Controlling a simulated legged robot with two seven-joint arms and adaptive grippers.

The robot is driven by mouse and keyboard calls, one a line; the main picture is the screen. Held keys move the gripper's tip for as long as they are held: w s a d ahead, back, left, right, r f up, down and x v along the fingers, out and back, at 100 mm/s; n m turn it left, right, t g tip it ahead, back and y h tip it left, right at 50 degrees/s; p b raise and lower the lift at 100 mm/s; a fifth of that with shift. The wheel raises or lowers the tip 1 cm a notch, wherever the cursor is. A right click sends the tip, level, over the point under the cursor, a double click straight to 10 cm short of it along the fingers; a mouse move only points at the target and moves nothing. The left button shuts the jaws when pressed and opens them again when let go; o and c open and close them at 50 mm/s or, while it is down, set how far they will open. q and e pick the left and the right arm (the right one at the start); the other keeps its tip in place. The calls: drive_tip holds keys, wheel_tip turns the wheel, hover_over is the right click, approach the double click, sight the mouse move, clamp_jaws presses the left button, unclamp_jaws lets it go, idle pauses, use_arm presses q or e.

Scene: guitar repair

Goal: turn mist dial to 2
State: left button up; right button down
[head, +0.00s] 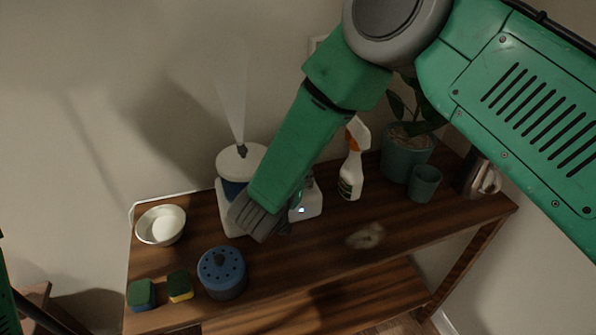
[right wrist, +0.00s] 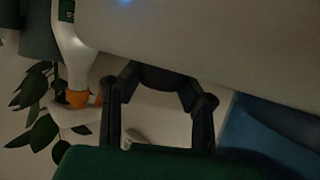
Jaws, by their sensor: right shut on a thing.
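The mist humidifier (head: 241,160) stands on the wooden table, with a white lid, blue tank and white base. A plume of mist rises from its dark nozzle. My right gripper (head: 284,228) is at the front of the base and hides much of it. In the right wrist view the fingers of my right gripper (right wrist: 160,84) are shut on a dark rounded piece, the mist dial (right wrist: 158,76), against the white base (right wrist: 200,40). A small blue-white light (head: 301,210) glows on the base. The dial's marks are not readable. My left gripper is out of view.
A spray bottle (head: 352,165), potted plant (head: 405,155) and green cup (head: 424,183) stand to the right. A white bowl (head: 161,225), sponges (head: 180,286) and a blue perforated pot (head: 222,272) are at left and front. The front right tabletop is mostly clear.

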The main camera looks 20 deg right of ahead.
drive_tip(key=shift+s+a+f, duration=0.1)
drive_tip(key=shift+a+f, duration=0.05)
drive_tip(key=c, duration=1.1)
unclamp_jaws()
